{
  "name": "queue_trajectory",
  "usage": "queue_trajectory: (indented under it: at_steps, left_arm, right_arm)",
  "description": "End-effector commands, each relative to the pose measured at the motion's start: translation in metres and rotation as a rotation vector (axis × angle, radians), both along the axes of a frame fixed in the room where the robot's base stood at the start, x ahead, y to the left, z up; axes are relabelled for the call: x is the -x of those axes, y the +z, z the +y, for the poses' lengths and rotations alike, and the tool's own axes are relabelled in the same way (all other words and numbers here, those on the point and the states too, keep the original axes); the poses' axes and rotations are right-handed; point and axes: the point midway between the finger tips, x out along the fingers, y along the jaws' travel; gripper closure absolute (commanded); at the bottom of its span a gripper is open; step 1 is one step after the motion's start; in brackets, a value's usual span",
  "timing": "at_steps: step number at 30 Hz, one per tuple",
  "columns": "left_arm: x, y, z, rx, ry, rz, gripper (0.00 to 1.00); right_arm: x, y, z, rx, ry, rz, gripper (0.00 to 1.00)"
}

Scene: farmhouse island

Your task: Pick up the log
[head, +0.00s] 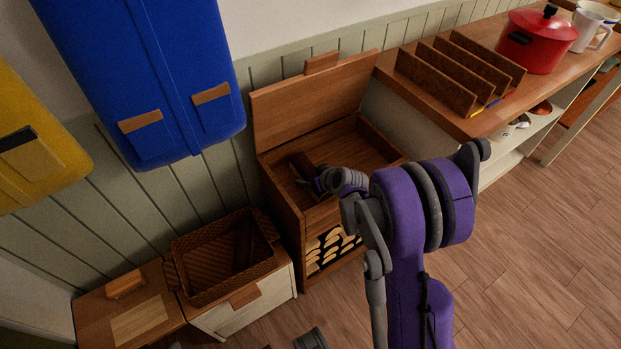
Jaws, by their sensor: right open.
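A dark brown log (301,162) lies inside an open wooden box (283,190) in the middle of the head view, near its left inner wall. My right gripper (313,183) reaches into the box from the right and is open. Its fingertips are right at the lower end of the log. I cannot tell whether the log is between the fingers, since they are small and dark here.
The box's raised lid (315,100) stands behind it, and light-ended firewood (330,249) fills the compartment below. A wicker basket (222,255) stands left. Blue (150,75) and yellow (38,145) cases hang above. A counter (450,115) with a red pot (537,42) is right.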

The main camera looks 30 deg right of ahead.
Motion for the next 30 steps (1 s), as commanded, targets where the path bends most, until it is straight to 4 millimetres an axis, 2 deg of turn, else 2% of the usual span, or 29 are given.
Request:
queue_trajectory:
  at_steps: [3, 11, 27, 30]
  left_arm:
    - [0.0, -0.0023, 0.0, 0.0, 0.0, 0.001, 0.5]
    - [0.0, -0.002, 0.0, 0.0, 0.0, 0.001, 0.5]
    - [0.0, -0.002, 0.0, 0.0, 0.0, 0.001, 0.5]
    - [0.0, -0.002, 0.0, 0.0, 0.0, 0.001, 0.5]
  right_arm:
    - [-0.0082, -0.0076, 0.0008, -0.001, 0.001, 0.0, 0.0]
    - [-0.0091, -0.008, 0.0008, -0.001, 0.0, 0.0, 0.02]
    - [-0.0088, -0.0079, 0.0007, -0.001, 0.001, 0.0, 0.99]
    - [-0.0088, -0.0075, 0.0006, -0.001, -0.001, 0.0, 1.0]
